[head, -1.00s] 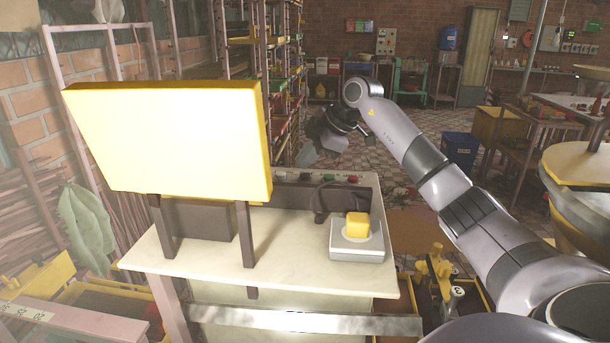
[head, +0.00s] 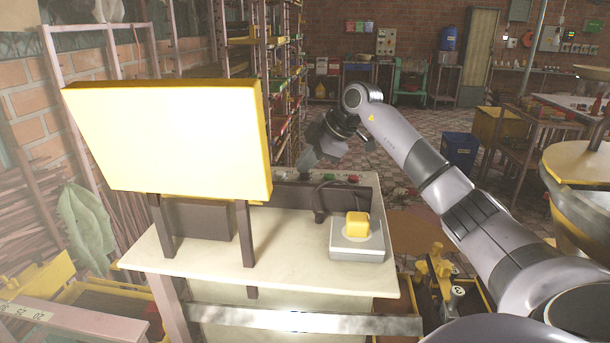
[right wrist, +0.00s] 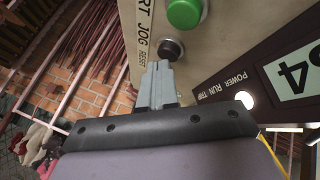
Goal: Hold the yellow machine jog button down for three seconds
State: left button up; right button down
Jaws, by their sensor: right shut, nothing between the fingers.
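A control panel (head: 372,186) at the back of the bench has a row of small buttons, one green (head: 330,177) and one red (head: 353,179). In the right wrist view a small black button (right wrist: 171,49) sits beside the printed words JOG and RESET, with a green button (right wrist: 184,12) above it. My right gripper (head: 307,164) is over the panel's left end. In the right wrist view its shut, empty fingertips (right wrist: 158,66) are right at the black button; I cannot tell whether they touch it. My left gripper is not in view.
A yellow button (head: 357,224) on a grey box (head: 352,253) sits on the bench (head: 285,250).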

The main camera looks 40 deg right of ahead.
aim_at(306, 175)
jog(key=shift+f, duration=0.4)
jog(key=shift+r, duration=0.1)
dwell(3.4)
jog(key=shift+r+p, duration=0.9)
jog(key=shift+r, duration=0.05)
jog(key=shift+r, duration=2.45)
jog(key=shift+a, duration=0.1)
